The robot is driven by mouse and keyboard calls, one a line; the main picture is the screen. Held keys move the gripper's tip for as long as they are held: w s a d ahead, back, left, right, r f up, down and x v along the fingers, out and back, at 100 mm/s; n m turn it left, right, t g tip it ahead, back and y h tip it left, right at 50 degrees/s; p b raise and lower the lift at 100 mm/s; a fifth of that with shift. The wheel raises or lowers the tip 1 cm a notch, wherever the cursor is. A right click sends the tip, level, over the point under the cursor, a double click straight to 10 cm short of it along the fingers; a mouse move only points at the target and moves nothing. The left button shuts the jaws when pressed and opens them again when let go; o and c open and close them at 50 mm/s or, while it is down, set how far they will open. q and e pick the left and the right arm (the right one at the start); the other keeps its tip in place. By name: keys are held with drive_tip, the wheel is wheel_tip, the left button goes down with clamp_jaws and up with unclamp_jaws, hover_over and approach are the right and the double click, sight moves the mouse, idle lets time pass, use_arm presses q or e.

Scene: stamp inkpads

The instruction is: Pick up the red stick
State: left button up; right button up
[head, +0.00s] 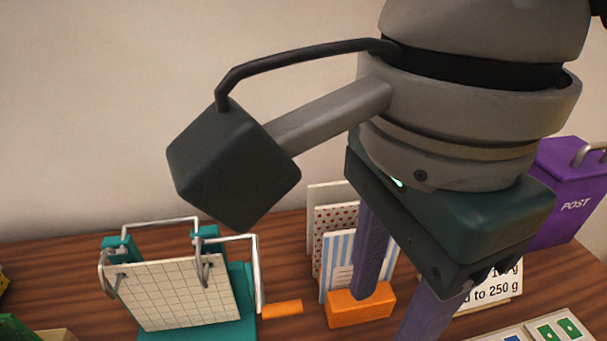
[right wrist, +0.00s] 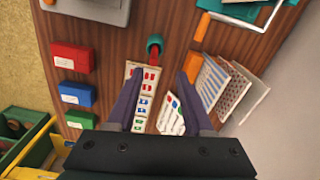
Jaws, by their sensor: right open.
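A short red stick (right wrist: 155,56) shows in the right wrist view, at a teal round piece (right wrist: 155,42) just beyond my fingertips; whether it stands in that piece or lies against it I cannot tell. My right gripper (right wrist: 158,78) is open, with its two purple fingers apart and pointing toward the stick. Nothing is held between them. In the head view my right gripper (head: 392,312) hangs in front of the card rack, and I cannot make out the red stick there. My left gripper is not in view.
Stamp sheets (right wrist: 145,92) lie below my fingers. Red (right wrist: 70,57), blue (right wrist: 77,94) and green inkpads stand left of them. An orange-based card rack (head: 360,308) and a teal gridded press (head: 175,290) stand nearby. A purple post box (head: 570,195) is at the right.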

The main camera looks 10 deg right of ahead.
drive_tip(key=f, duration=0.1)
drive_tip(key=s+f, duration=0.1)
drive_tip(key=f, duration=0.1)
wheel_tip(320, 180, down, 6)
drive_tip(key=shift+a+r, duration=0.1)
clamp_jaws()
idle(0.4)
